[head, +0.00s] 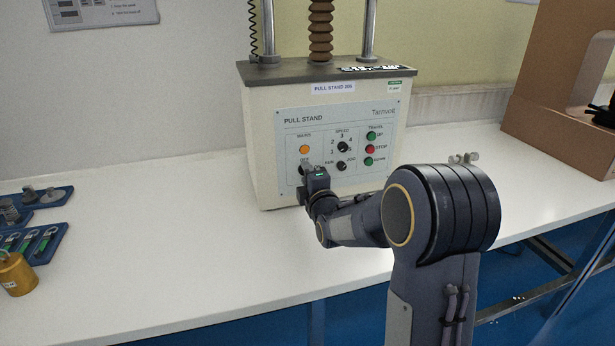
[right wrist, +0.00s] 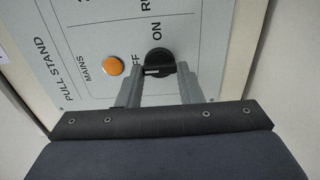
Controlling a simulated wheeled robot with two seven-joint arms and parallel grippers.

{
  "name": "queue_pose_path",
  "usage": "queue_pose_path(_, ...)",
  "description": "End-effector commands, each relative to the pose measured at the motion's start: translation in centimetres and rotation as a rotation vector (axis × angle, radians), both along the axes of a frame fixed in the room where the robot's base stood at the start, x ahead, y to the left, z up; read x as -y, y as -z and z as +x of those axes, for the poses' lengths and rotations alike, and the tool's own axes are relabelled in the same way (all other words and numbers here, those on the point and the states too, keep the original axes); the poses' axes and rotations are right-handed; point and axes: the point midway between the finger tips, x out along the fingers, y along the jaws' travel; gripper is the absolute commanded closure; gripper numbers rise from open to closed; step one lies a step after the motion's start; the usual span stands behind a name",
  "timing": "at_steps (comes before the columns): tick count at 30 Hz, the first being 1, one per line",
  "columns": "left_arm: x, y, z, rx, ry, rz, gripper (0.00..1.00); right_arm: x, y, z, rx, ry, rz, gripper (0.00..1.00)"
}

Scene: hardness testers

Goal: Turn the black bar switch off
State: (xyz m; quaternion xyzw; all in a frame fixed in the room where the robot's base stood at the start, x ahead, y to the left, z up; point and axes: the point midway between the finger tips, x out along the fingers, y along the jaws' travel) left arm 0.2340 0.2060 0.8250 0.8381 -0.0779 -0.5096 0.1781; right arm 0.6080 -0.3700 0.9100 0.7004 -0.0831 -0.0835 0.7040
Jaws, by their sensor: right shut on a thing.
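The black bar switch (right wrist: 160,60) is on the front panel, between the OFF and ON labels, in the right wrist view. A short white line on it lies roughly left to right in that view, on the side towards the orange lamp. My right gripper (right wrist: 158,74) is shut on the switch, one finger on each side. In the head view the right gripper (head: 307,174) is at the panel's lower left, just below the OFF label, and largely hides the switch. My left gripper is not in view.
The pull stand (head: 262,130) stands on the white bench (head: 160,215). Its orange MAINS lamp (head: 304,149), speed knob (head: 343,147), lower knob (head: 341,166) and red STOP button (head: 370,149) are near. Blue trays (head: 50,243) and a brass weight (head: 17,275) lie left; a cardboard box (head: 545,95) stands right.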

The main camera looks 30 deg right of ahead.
Motion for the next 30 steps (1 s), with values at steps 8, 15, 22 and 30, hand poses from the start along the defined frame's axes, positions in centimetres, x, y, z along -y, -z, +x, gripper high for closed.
queue_pose_path(8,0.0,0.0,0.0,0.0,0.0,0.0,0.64,-0.05,0.08,0.0,-0.004,-0.001,-0.011,0.9)
queue_pose_path(15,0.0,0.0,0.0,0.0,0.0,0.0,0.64,-0.06,0.09,0.0,-0.004,-0.001,-0.01,0.61)
queue_pose_path(22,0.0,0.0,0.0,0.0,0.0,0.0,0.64,-0.04,0.06,0.0,-0.003,-0.001,-0.009,0.45)
queue_pose_path(30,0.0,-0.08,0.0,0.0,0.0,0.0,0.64,-0.21,-0.03,-0.81,-0.002,-0.001,-0.009,0.45)
